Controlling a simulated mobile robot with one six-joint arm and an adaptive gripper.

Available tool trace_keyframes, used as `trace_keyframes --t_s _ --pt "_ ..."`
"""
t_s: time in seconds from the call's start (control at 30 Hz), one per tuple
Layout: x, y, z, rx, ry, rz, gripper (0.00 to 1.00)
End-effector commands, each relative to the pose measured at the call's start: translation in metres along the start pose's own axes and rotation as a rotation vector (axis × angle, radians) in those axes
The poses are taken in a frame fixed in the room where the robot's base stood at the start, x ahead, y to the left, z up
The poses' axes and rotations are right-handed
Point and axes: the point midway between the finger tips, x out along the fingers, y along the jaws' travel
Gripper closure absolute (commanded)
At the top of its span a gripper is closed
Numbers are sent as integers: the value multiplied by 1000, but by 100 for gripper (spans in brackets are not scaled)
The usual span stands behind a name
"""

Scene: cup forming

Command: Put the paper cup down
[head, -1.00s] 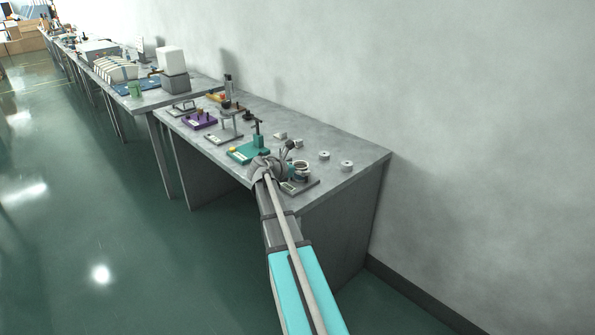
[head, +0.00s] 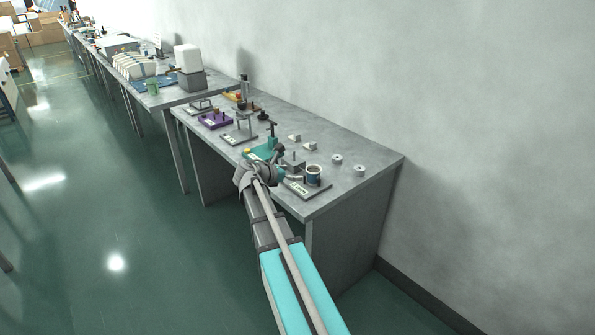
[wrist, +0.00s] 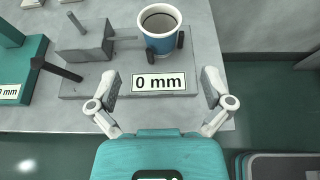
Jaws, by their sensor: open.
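The paper cup (wrist: 159,28), blue with a white rim and a dark inside, stands upright on a grey fixture plate (wrist: 205,62) with a "0 mm" label. It also shows in the head view (head: 313,176) near the right end of the bench. Two dark posts rise beside the cup at its near side. My gripper (wrist: 163,88) is open and empty, with its fingers apart on either side of the label. It is short of the cup and not touching it. In the head view my gripper (head: 277,170) is left of the cup at the bench's front edge.
A grey block with a rod (wrist: 85,42) sits left of the cup on the plate. A teal fixture (head: 262,151) stands farther left, then a purple one (head: 215,120). Small round pieces (head: 359,170) lie behind the cup. The bench's right end (head: 375,175) is bare.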

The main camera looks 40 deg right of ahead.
Motion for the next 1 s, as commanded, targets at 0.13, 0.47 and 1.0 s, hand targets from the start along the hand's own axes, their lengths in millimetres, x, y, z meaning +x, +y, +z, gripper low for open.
trace_keyframes --t_s 0.13,0.47,1.0 --pt "-10 -1 1 0 0 -1 0" --pt "-13 0 0 1 0 -1 0" --pt "-19 -4 -9 53 32 2 0"
